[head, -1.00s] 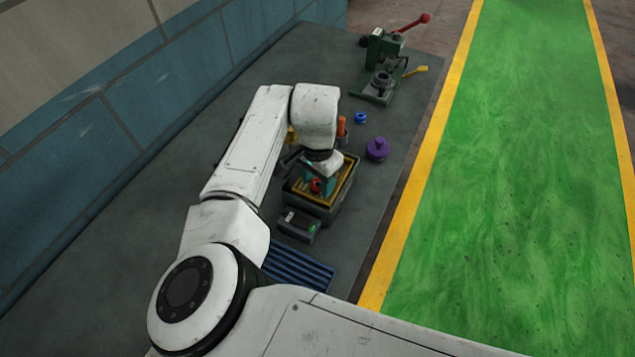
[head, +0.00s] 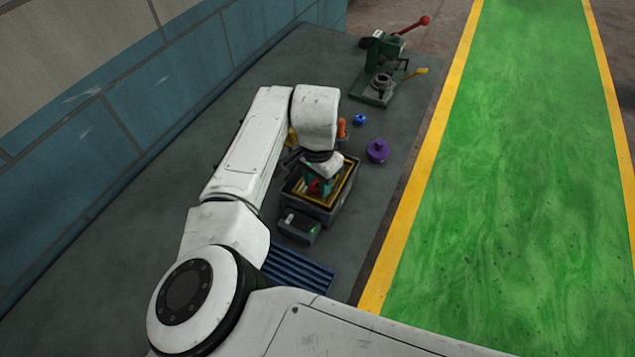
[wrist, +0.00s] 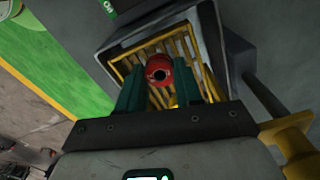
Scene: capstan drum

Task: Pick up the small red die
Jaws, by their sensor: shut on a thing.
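The small red die (wrist: 158,71) is a round red piece with a dark hole in its middle. In the wrist view it sits between the two teal fingers of my gripper (wrist: 160,88), which is shut on it. Below it is a yellow slatted rack inside a grey bin (wrist: 112,52). In the head view the red die (head: 314,187) shows partly under my gripper (head: 317,183), over the grey bin (head: 348,204). I cannot tell whether the die still touches the rack.
A small dark box with a green light (head: 298,225) and a blue ribbed tray (head: 297,268) lie in front of the bin. A purple knobbed piece (head: 377,151), a blue piece (head: 360,119) and a green press with a red lever (head: 385,65) stand beyond. An orange piece (head: 342,128) is close behind my wrist.

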